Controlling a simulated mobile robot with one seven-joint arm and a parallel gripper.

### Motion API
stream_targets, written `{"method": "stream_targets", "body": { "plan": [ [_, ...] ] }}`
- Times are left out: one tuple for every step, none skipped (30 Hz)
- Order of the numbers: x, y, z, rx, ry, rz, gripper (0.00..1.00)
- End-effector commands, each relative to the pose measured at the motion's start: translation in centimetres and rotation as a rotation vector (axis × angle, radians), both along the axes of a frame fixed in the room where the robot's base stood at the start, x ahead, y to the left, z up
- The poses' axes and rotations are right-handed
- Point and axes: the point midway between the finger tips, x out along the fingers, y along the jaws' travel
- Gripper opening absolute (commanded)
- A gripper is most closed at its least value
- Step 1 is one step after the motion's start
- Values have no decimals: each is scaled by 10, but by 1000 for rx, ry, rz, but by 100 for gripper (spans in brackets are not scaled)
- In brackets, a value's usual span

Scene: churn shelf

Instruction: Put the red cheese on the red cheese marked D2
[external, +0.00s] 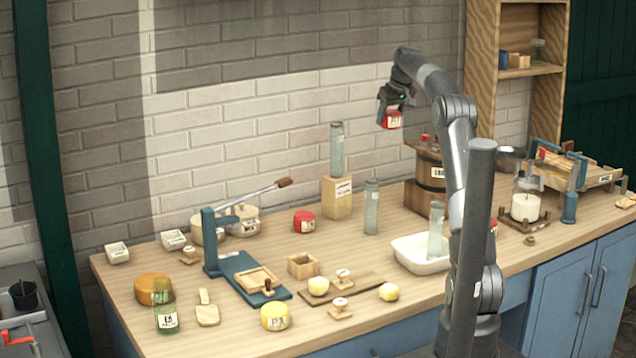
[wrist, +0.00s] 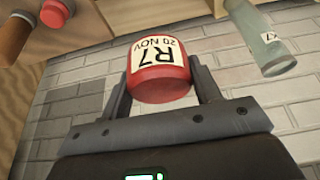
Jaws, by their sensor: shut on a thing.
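My gripper (external: 393,104) is raised high above the back of the counter and is shut on a red cheese (external: 391,120). In the wrist view the held red cheese (wrist: 160,72) sits between the two fingers, with a white label reading R7, 20 NOV. Another red cheese (external: 304,221) with a pale label stands on the counter left of the wooden block; its label is too small to read. A red thing (external: 493,228) shows partly behind my arm; its mark is hidden. I cannot tell which one is marked D2.
A glass cylinder (external: 337,150) stands on a wooden block (external: 337,197), with a glass jar (external: 371,207) nearby. A white tray (external: 407,259), a blue press (external: 240,266) and yellow cheeses (external: 275,317) are further forward.

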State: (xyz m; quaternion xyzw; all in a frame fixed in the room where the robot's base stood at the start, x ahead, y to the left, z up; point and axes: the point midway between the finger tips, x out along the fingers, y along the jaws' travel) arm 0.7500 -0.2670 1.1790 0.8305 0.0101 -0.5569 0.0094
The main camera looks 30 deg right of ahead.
Motion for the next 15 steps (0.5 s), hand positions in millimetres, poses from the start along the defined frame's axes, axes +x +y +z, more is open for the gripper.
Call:
{"method": "stream_targets", "body": {
  "plan": [
    [-9, -9, 3, -2, 0, -15, 30],
    [-14, -14, 4, -4, 1, -22, 30],
    [-20, -21, 5, -5, 1, -33, 30],
    [-25, -26, 5, -5, 2, -42, 30],
    [-31, -31, 7, -7, 1, -52, 30],
    [-39, -38, 7, -8, 2, -64, 30],
    [-46, -44, 8, -9, 3, -75, 30],
    [-53, -50, 9, -11, 4, -86, 30],
    [-63, -58, 10, -13, 6, -101, 30],
    [-71, -65, 11, -15, 6, -115, 30],
    [-80, -72, 12, -16, 7, -128, 30],
    [-94, -81, 13, -17, 8, -148, 30],
    [-105, -89, 14, -18, 9, -165, 30],
    [-118, -97, 15, -19, 10, -185, 30],
    [-136, -108, 16, -20, 11, -212, 30]
  ]
}}
